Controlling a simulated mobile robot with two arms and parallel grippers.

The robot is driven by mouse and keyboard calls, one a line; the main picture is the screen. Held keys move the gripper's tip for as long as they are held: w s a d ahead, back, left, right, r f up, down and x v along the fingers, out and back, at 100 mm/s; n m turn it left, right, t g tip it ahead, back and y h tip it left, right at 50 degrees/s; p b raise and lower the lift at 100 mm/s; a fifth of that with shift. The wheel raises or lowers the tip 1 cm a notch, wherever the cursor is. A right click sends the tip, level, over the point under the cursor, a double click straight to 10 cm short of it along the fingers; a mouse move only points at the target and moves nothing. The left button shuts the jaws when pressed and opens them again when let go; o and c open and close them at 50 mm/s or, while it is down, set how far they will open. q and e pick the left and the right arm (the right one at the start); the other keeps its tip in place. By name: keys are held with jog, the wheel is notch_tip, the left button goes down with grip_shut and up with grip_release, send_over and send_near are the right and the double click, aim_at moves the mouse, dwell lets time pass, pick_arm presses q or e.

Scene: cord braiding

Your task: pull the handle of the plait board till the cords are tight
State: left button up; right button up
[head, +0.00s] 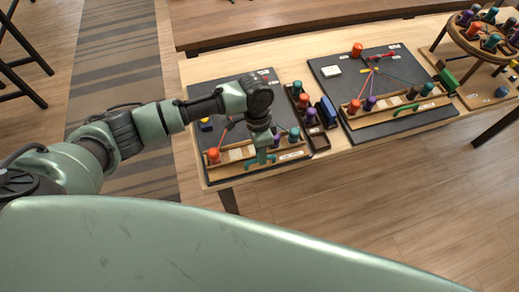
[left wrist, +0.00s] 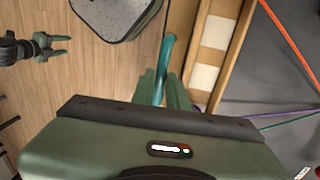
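The plait board (head: 228,173) on the left is a dark panel with a wooden rack along its front edge. A teal handle (head: 250,164) sticks out at the rack's front; it also shows in the left wrist view (left wrist: 167,52). My left gripper (head: 262,157) is over the front of the board. In the left wrist view its fingers (left wrist: 162,90) lie close on both sides of the handle and appear shut on it. Coloured cords (left wrist: 285,119) run over the board. My right gripper (left wrist: 62,45) shows small, open and empty over the floor.
A narrow dark tray (head: 319,140) with spools stands right of the board. A second board (head: 395,132) with a green handle (head: 412,108) lies farther right. A round wooden stand (head: 460,42) with spools is at far right. Floor is clear in front.

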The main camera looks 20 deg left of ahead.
pick_arm(q)
jog(key=shift+o, duration=1.4)
jog(key=shift+s+d, duration=0.1)
jog(key=shift+s, duration=0.05)
jog(key=shift+s+d, duration=0.1)
jog(key=shift+d, duration=0.05)
pick_arm(e)
jog(key=shift+w+a, duration=0.25)
jog(key=shift+w, duration=0.05)
pick_arm(q)
jog(key=shift+r, duration=0.15)
jog(key=d+b+v, duration=0.1)
jog(key=v, duration=0.6)
jog(key=shift+a+r+b, duration=0.3)
jog(key=shift+a+r, duration=0.05)
jog(key=shift+a, duration=0.15)
pick_arm(e)
jog(key=shift+s+d+f, duration=0.15)
jog(key=shift+d+f, duration=0.1)
jog(key=shift+f, duration=0.55)
